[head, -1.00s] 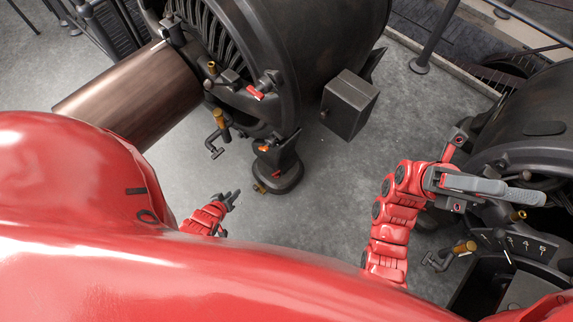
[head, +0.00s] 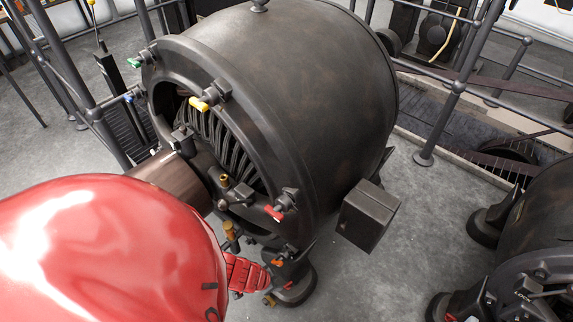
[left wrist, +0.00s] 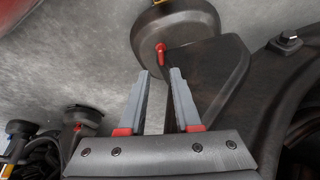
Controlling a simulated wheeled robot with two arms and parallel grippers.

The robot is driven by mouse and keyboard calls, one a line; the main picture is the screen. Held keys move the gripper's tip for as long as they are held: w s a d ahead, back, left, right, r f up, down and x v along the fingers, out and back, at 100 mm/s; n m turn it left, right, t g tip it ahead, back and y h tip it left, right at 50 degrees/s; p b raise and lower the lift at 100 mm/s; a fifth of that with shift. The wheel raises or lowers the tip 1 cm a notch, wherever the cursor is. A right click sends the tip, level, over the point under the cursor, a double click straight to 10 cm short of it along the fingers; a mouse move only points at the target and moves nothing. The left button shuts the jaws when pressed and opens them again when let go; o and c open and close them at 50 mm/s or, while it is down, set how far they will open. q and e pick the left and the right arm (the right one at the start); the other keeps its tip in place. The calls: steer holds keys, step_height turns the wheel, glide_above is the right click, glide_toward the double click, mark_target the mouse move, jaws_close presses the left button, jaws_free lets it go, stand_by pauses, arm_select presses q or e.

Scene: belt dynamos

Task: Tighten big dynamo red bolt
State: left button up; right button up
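The big dynamo (head: 300,90) fills the middle of the head view. A red bolt handle (head: 274,212) sits on its front rim, low on the right. Another small red piece (head: 288,285) is low on its foot. My left arm (head: 244,273) reaches in beside the foot; its fingers are mostly hidden in the head view. In the left wrist view my left gripper (left wrist: 158,75) is open and empty. A red bolt (left wrist: 160,52) on a rounded dark foot lies just beyond the fingertips, between them in the picture, with no visible contact. My right gripper is out of view.
Yellow (head: 200,104), green (head: 135,62) and orange (head: 277,262) handles are on the same dynamo. A dark box (head: 367,215) juts from its right side. A second dynamo (head: 540,230) stands at right. Railings (head: 450,95) run behind. Grey floor is clear between the machines.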

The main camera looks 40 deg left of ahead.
arm_select(q)
steer(key=b+x, duration=0.4)
steer(key=x, duration=0.6)
steer(key=shift+w+f+b, duration=0.15)
steer(key=shift+f+b, duration=0.15)
steer(key=shift+f, duration=0.05)
steer(key=shift+w+f, duration=0.15)
steer(key=shift+f, duration=0.25)
jaws_close()
